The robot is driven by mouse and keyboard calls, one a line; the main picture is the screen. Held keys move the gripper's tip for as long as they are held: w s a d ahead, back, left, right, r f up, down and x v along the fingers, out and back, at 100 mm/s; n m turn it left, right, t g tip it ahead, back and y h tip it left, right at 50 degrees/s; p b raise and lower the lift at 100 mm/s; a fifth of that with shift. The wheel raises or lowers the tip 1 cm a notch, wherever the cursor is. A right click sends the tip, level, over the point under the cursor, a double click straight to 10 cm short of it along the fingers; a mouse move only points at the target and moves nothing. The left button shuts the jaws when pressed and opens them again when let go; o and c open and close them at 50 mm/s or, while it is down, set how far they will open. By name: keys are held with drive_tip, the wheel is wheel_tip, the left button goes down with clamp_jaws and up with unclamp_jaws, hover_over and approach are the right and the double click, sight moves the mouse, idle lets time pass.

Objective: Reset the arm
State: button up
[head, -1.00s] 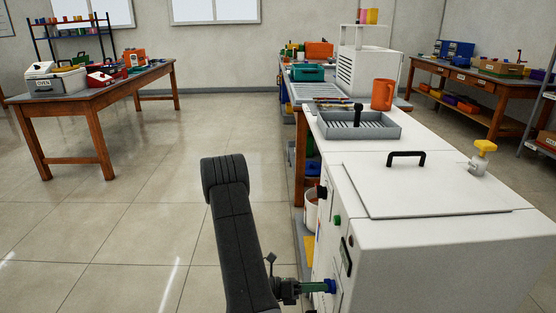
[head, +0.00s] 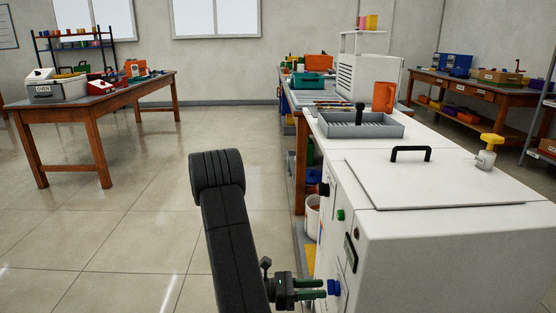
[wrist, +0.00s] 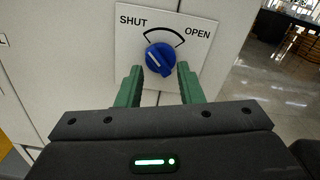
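My gripper (head: 324,289) has green fingers and is at the side of the white cabinet (head: 440,245). The knob's white line slants to the upper left, on the SHUT side. The knob also shows in the head view (head: 334,287). My dark arm (head: 230,240) rises from the bottom of the head view.
A wooden table (head: 110,97) is at left. Floor (head: 130,215) left of my arm is clear.

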drive_tip(key=a+p, duration=0.1)
drive_tip(key=a, duration=0.6)
drive_tip(key=shift+p, duration=0.35)
drive_tip(key=shift+s+r, duration=0.1)
